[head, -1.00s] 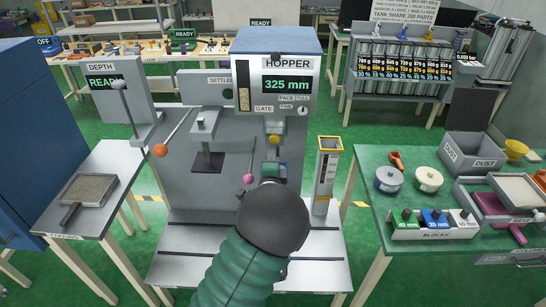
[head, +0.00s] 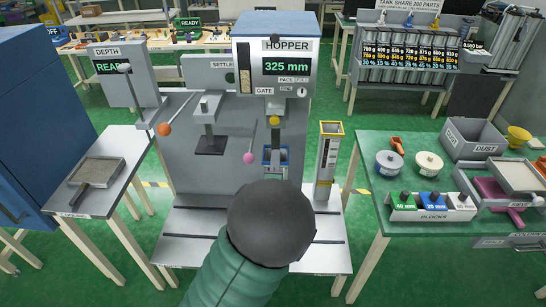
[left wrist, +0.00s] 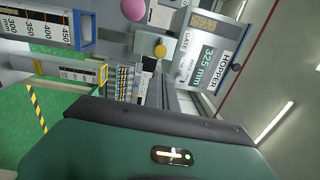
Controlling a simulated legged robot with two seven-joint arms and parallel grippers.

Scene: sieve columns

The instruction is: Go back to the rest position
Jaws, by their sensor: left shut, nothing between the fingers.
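My left arm comes up from the bottom of the head view, and its dark rounded end (head: 270,222) hides most of the gripper. In the left wrist view my green hand body (left wrist: 160,145) fills the bottom, with nothing held in sight. The left gripper is shut and empty, in front of the hopper machine (head: 275,65). A blue-rimmed column (head: 284,155) stands under the hopper's yellow knob; its scale shows in the left wrist view (left wrist: 45,22). A yellow-rimmed column (head: 327,160) stands to its right. My right gripper is out of view.
The hopper display reads 325 mm. A pink ball (head: 249,157) and an orange ball (head: 164,129) sit on levers. A side table with a sand tray (head: 97,172) is at left. The green table (head: 400,150) at right holds a blocks rack, discs and a dust bin (head: 474,138).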

